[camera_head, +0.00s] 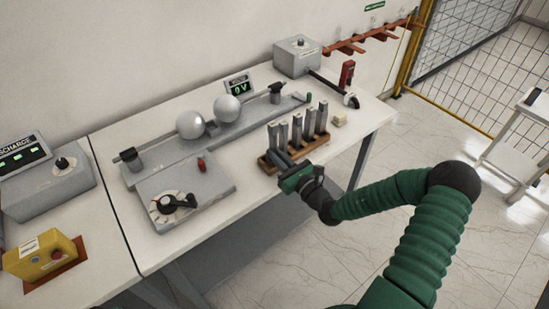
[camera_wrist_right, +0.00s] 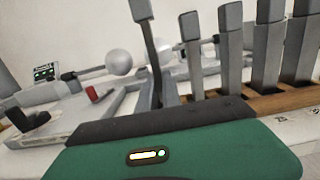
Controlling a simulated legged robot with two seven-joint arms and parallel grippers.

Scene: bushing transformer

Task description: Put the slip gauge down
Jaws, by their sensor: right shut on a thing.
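Several grey steel slip gauges (camera_head: 297,132) of stepped heights stand upright in a wooden rack (camera_head: 266,164) near the table's right front edge. They also show in the right wrist view (camera_wrist_right: 232,45). My right gripper (camera_head: 287,169) is at the rack's front left end, low beside the gauges. It is shut on a slip gauge; a dark grey bar (camera_head: 281,156) shows at its jaws. In the right wrist view a slim bar (camera_wrist_right: 149,45) rises slightly tilted behind the dark fingers. Its lower end and its contact with the rack are hidden. My left gripper is not in view.
Behind the rack is a sphere-gap rig with two silver spheres (camera_head: 227,108) and a display (camera_head: 238,85). A control box with a dial (camera_head: 172,204) stands left of the rack. A small beige block (camera_head: 339,119) lies right of it. Bare tabletop (camera_head: 237,157) lies between control box and rack.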

